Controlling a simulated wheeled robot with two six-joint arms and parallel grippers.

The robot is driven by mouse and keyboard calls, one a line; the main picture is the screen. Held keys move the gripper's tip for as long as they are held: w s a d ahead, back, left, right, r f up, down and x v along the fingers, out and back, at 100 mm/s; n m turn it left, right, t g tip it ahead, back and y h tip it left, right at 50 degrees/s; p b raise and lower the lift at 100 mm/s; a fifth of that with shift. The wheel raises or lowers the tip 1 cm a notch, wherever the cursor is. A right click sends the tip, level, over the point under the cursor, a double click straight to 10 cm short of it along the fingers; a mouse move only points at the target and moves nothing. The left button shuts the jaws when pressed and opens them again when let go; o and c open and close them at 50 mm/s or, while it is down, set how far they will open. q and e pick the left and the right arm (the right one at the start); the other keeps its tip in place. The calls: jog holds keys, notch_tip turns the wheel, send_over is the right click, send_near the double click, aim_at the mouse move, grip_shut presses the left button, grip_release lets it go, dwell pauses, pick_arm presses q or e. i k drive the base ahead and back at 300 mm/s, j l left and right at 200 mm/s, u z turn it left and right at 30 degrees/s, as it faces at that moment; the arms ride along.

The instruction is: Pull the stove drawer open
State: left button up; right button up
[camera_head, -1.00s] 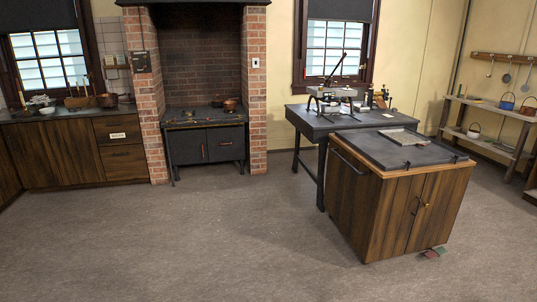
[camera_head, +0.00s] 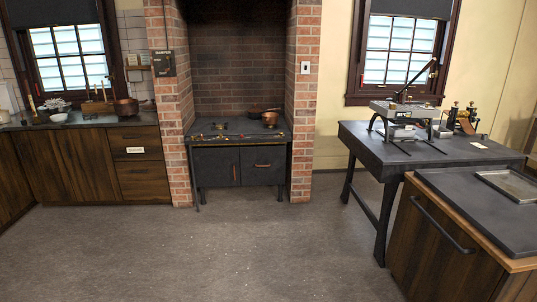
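The dark stove (camera_head: 238,155) stands in a brick alcove ahead, a little left of the middle of the view. Its front has two dark panels. The right panel, with a horizontal copper-coloured handle, looks like the stove drawer (camera_head: 263,172), and it appears shut. The left panel (camera_head: 214,168) has an upright copper-coloured handle. A copper pot (camera_head: 269,119) and a dark pan sit on the stove top. Neither of my grippers shows in the view.
Grey floor (camera_head: 230,250) lies clear in front of the stove. A wooden cabinet (camera_head: 75,165) stands at left. A dark table (camera_head: 400,150) and a wooden island with a dark top (camera_head: 450,240) stand at right. Brick pillars (camera_head: 306,100) flank the stove.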

aim_at(260, 164)
jog(key=i, duration=1.95)
